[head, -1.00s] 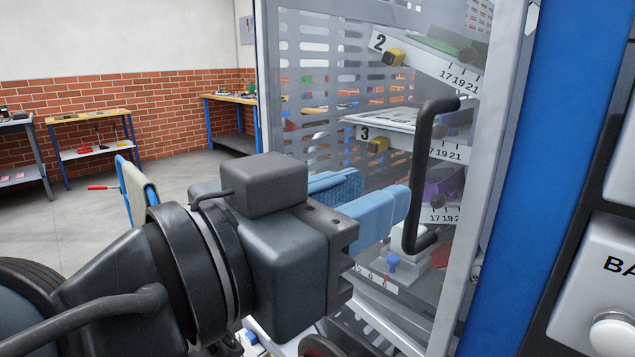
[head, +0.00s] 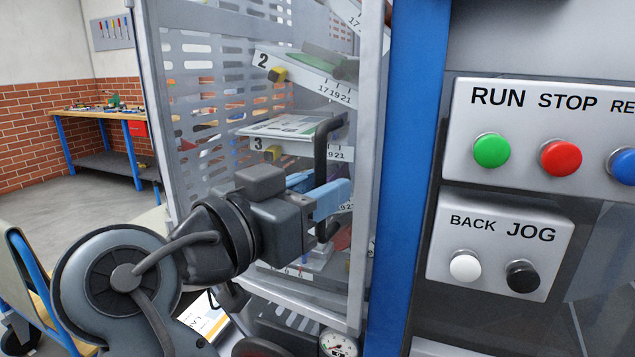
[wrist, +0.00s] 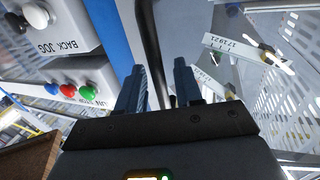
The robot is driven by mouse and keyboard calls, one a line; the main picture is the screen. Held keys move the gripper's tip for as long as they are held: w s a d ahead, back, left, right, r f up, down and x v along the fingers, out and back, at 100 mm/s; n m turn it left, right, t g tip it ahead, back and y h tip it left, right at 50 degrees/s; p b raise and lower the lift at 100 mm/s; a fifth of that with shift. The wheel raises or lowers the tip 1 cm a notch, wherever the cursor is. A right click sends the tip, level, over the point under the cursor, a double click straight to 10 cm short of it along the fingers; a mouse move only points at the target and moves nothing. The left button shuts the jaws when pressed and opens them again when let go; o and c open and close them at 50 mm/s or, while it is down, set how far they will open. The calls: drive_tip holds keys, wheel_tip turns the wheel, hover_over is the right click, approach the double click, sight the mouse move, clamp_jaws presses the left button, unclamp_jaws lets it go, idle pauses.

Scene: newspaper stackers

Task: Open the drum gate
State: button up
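The drum gate is a clear panel in a grey frame (head: 366,200), upright beside a blue post in the head view, with no clear gap at that edge. Its black upright bar handle (head: 321,150) is on the right part of the panel. My gripper (head: 328,200) is at the handle's lower half, and one blue finger covers part of the bar. In the wrist view my gripper (wrist: 158,85) is open, its two blue fingers apart with the black handle (wrist: 151,45) running between them. Whether either finger touches the bar I cannot tell.
Right of the blue post (head: 413,170) are a RUN/STOP button panel (head: 540,115) and a BACK/JOG panel (head: 490,275). Numbered trays stand behind the gate. A workbench (head: 100,115) is at the back left, with open floor before it. A blue-framed cart (head: 30,290) is at lower left.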

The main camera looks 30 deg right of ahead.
drive_tip(key=shift+d, duration=0.25)
clamp_jaws()
idle(0.4)
